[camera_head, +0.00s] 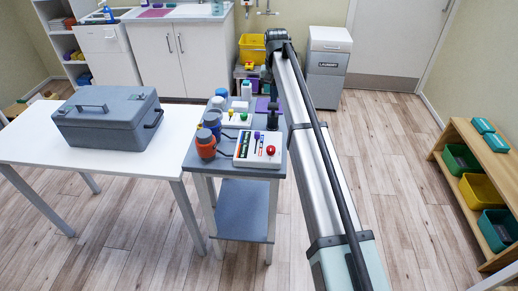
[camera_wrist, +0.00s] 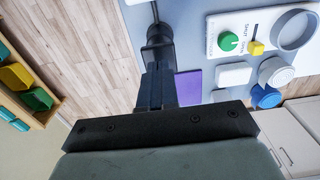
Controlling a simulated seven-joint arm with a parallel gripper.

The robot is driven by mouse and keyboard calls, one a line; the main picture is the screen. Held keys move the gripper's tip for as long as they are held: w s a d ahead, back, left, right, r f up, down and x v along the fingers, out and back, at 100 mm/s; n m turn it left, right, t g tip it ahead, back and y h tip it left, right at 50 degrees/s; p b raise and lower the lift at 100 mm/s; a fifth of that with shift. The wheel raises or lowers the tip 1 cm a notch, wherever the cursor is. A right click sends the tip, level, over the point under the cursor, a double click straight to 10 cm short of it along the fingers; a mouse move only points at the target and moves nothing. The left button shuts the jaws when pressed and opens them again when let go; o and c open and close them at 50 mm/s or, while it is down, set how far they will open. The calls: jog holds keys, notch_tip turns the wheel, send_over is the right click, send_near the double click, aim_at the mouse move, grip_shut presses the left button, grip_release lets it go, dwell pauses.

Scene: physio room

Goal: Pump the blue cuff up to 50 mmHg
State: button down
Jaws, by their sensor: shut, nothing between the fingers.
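A blue band, seemingly the blue cuff (camera_head: 212,122), is around an upright form on the cart's left side; it is small and partly hidden. A dark upright piece (camera_head: 272,117), perhaps the pump, stands at the cart's right edge; it also shows in the wrist view (camera_wrist: 160,34). My gripper (camera_wrist: 157,75) is shut and empty, its fingertips close to this dark piece; I cannot tell if they touch it. I cannot read any pressure value.
An orange jar-like form (camera_head: 206,147) and a white panel with a red knob (camera_head: 270,150) are at the cart's front. A purple patch (camera_wrist: 188,88) lies beside my fingers. A grey case (camera_head: 108,117) sits on the white table (camera_head: 30,147). Floor right of the arm is clear.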

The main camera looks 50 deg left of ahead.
aim_at(273, 105)
jog(key=shift+f, duration=0.25)
jog(key=shift+f, duration=1.65)
jog(key=shift+r, duration=1.9)
jog(key=shift+f, duration=0.2)
jog(key=shift+f, duration=1.7)
jog(key=shift+r, duration=1.9)
